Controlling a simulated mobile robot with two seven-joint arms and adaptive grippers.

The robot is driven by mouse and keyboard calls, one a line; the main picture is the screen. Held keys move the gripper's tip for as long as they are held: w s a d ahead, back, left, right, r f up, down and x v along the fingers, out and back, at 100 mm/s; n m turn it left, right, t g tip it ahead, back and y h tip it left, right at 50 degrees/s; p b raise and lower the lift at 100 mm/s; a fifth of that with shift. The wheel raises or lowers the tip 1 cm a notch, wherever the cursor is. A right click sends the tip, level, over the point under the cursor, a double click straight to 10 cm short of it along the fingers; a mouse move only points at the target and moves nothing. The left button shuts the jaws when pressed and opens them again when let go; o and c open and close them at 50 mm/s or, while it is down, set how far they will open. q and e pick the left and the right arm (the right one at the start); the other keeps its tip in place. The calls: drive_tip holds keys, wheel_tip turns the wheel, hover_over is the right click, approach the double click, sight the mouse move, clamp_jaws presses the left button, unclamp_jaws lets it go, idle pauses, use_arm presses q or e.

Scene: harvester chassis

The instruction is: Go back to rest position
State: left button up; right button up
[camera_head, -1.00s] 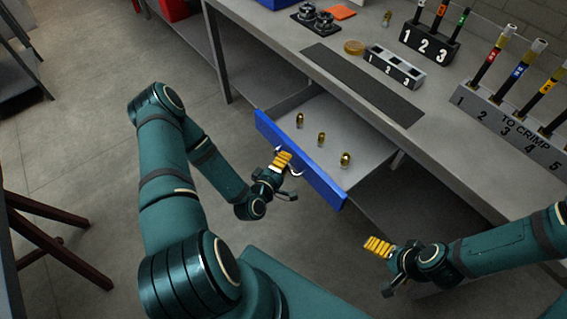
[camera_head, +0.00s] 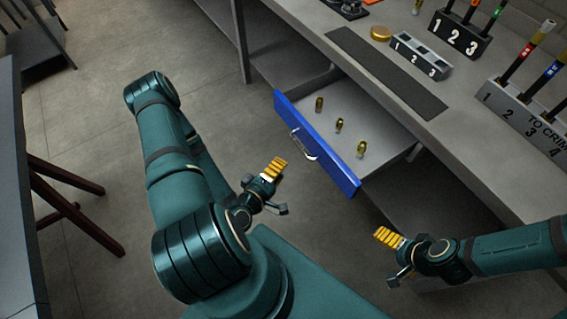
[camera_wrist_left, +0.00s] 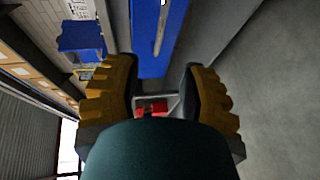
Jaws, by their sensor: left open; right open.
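My left gripper (camera_head: 277,188) is in the head view, left of and in front of the open drawer. My right gripper (camera_head: 392,260) is at the lower right of the head view, open and empty, below the drawer. The blue-fronted drawer (camera_head: 330,160) is pulled out and holds three brass fittings (camera_head: 339,125) standing in a row.
The grey workbench (camera_head: 440,130) carries a dark mat (camera_head: 385,75), a grey numbered holder (camera_head: 420,56), a black numbered rack (camera_head: 458,36) and a "TO CRIMP" rack (camera_head: 520,118). A wooden-legged stand (camera_head: 75,205) is at the left. The floor between is clear.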

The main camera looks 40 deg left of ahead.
use_arm(q)
drive_tip(key=shift+d, duration=0.1)
idle(0.5)
drive_tip(key=w+d+f+m+g+h, duration=0.35)
drive_tip(key=d+m+g+h, duration=0.2)
drive_tip(key=d+m, duration=0.35)
drive_tip(key=s+d+r+m+g, duration=0.2)
drive_tip(key=s+d+m+g, duration=0.2)
drive_tip(key=d+m+g, duration=0.3)
drive_tip(key=shift+s+d+r+g+y, duration=0.15)
drive_tip(key=shift+d+r+g+y, duration=0.15)
drive_tip(key=shift+d+g, duration=0.5)
